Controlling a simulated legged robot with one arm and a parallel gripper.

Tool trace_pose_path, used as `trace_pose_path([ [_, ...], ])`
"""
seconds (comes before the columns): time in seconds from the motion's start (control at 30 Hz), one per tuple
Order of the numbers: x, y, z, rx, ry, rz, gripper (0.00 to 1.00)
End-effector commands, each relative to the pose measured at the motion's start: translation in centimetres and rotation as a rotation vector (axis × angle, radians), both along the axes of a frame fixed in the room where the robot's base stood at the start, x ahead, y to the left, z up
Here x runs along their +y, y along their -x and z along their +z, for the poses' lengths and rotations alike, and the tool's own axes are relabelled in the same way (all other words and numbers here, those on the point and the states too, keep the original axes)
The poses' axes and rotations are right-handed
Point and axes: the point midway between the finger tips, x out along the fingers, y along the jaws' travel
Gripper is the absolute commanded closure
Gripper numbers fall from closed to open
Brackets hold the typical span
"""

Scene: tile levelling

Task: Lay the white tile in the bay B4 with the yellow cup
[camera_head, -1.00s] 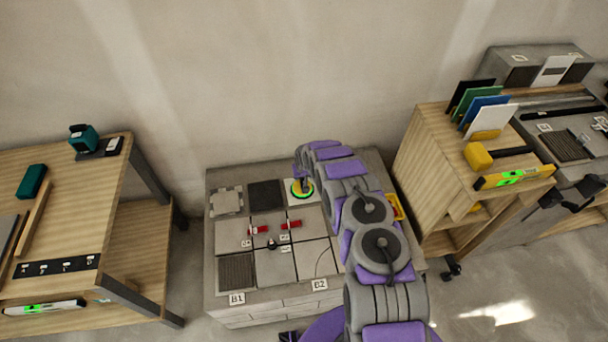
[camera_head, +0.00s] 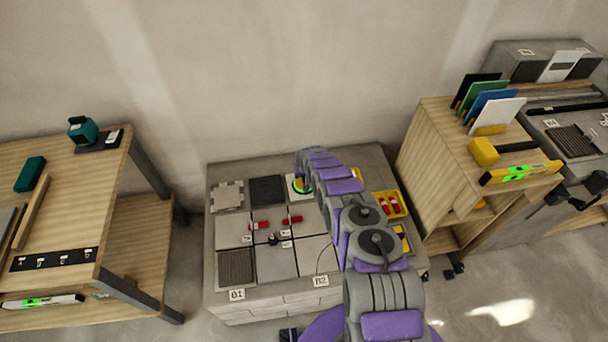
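White tiles stand in two places: one (camera_head: 494,112) leans at the front of a rack on the right trolley, above a yellow piece, and another (camera_head: 560,68) leans on the grey block at the far right. A round green and yellow object (camera_head: 299,187) sits on a pale square at the back of the middle grey block; I cannot tell whether it is the yellow cup. My gripper (camera_head: 303,180) is over it, its fingers too small and hidden to read. Bay labels B1 (camera_head: 237,295) and B2 (camera_head: 320,281) show; no label reads clearly as B4.
The middle block holds grey tiles with red clips (camera_head: 292,220) and a yellow tray (camera_head: 391,205) of red pieces. The right trolley (camera_head: 432,150) carries a yellow mallet (camera_head: 484,151) and a level (camera_head: 520,173).

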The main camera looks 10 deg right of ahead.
Motion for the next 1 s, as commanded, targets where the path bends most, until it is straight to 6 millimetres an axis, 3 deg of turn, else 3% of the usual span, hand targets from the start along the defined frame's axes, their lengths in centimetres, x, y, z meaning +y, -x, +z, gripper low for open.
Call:
trace_pose_path([
  [0.17,0.00,-0.01,0.01,0.000,0.000,0.000,0.48],
  [0.7,0.02,-0.01,0.00,-0.001,0.000,0.000,0.99],
  [0.9,0.02,-0.01,-0.01,-0.001,0.000,0.000,1.00],
  [0.93,0.02,-0.01,-0.01,-0.001,0.000,0.000,0.73],
  [1.0,0.02,0.00,-0.01,-0.001,0.000,0.000,0.80],
])
